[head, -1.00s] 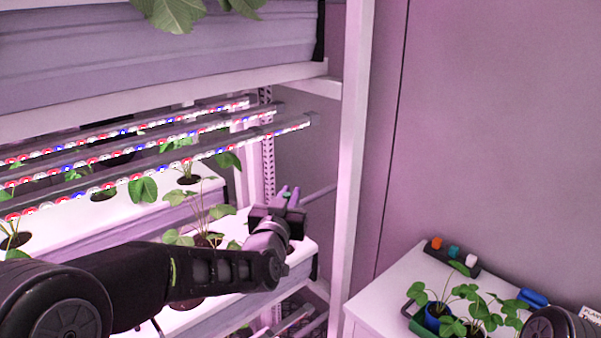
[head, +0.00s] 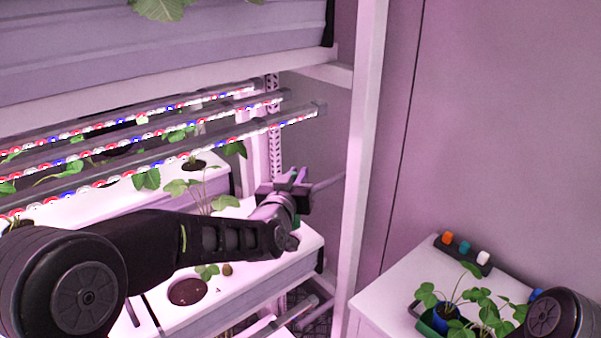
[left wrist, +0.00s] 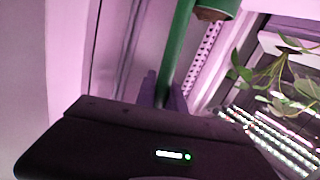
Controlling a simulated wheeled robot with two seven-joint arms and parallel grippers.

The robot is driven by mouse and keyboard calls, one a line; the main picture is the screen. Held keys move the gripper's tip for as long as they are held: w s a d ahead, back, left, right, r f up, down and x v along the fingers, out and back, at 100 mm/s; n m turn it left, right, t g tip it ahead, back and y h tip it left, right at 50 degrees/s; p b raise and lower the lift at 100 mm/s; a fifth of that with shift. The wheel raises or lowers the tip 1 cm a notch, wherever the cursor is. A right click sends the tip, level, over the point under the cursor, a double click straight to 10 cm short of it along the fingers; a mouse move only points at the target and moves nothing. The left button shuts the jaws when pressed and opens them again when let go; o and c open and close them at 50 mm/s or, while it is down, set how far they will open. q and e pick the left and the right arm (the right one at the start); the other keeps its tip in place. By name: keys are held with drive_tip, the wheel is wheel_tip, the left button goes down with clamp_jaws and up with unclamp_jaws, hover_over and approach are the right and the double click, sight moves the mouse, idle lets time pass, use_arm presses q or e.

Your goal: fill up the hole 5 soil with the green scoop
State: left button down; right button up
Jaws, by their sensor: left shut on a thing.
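My left gripper (head: 297,184) is over the right end of the lower planting shelf in the head view, shut on the green scoop. The scoop's green handle (left wrist: 178,52) runs upward between the fingers in the left wrist view. Its cup (left wrist: 215,8) is cut by the top edge, with brown soil at its rim. In the head view only small green bits of the scoop show around the gripper. A round hole (head: 188,291) with dark contents lies in the white shelf top, below my left forearm. No hole number is readable. My right gripper is out of view.
LED light bars (head: 180,150) run above the shelf, close to my left gripper. A white rack post (head: 365,150) stands to its right. Strawberry plants (head: 203,190) grow in other holes. A white table (head: 400,285) at lower right bears potted plants and a dark holder (head: 465,254).

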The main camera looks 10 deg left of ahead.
use_arm(q)
drive_tip(key=shift+w+a+r+n+g+p, duration=0.15)
drive_tip(key=shift+w+a+n+g+p, duration=0.15)
drive_tip(key=shift+w+a+n, duration=0.1)
drive_tip(key=w+a+f+n+g+h+b, duration=0.3)
drive_tip(key=w+a+f+n+g+h, duration=0.2)
drive_tip(key=w+a+f+n+g, duration=0.1)
wheel_tip(320, 180, down, 3)
drive_tip(key=a+n+g, duration=0.1)
drive_tip(key=a+n, duration=0.1)
drive_tip(key=shift+a+n, duration=0.15)
drive_tip(key=shift+n, duration=0.15)
drive_tip(key=shift+a+f, duration=0.1)
drive_tip(key=shift+f, duration=0.1)
idle(0.7)
